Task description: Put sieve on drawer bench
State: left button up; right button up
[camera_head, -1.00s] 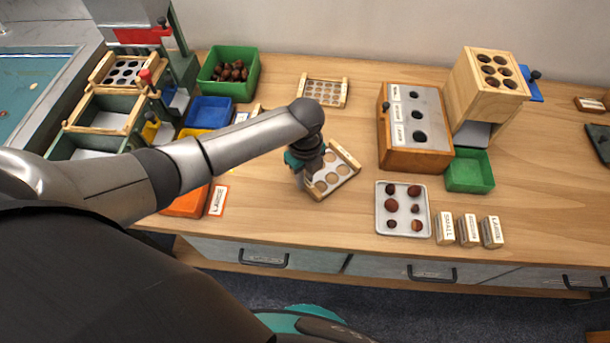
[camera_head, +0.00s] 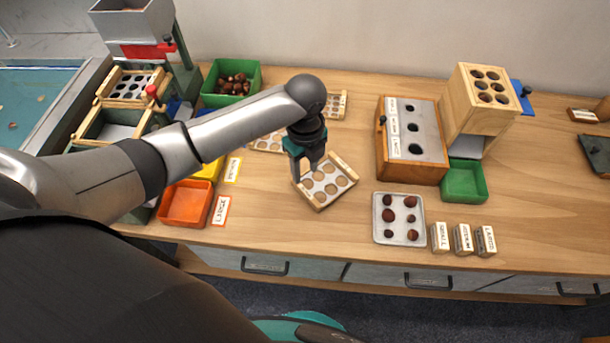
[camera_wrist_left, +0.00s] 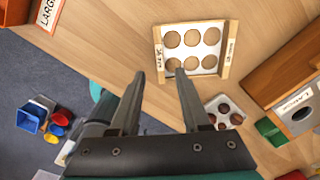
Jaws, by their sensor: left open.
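A sieve with large round holes and two wooden side rails (camera_head: 326,184) lies flat and turned at an angle on the wooden bench (camera_head: 270,205). It also shows in the left wrist view (camera_wrist_left: 193,48), beyond the fingertips. My left gripper (camera_head: 304,178) is above the sieve's left edge, pointing down. In the left wrist view my left gripper (camera_wrist_left: 160,75) is open, with nothing between its fingers. Two other sieves with smaller holes lie farther back, one (camera_head: 268,142) partly behind my arm and one (camera_head: 337,105) mostly behind it. My right gripper is not in view.
A white tray of chestnuts (camera_head: 377,236) and labelled blocks (camera_head: 463,239) stand to the right. A wooden box with holes (camera_head: 401,165) and a green bin (camera_head: 464,182) are behind them. An orange bin (camera_head: 185,203) is at left. Drawers (camera_head: 265,262) line the front.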

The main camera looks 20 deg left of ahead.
pick_arm(q)
notch_tip(320, 180, up, 3)
jog(key=shift+r, duration=0.15)
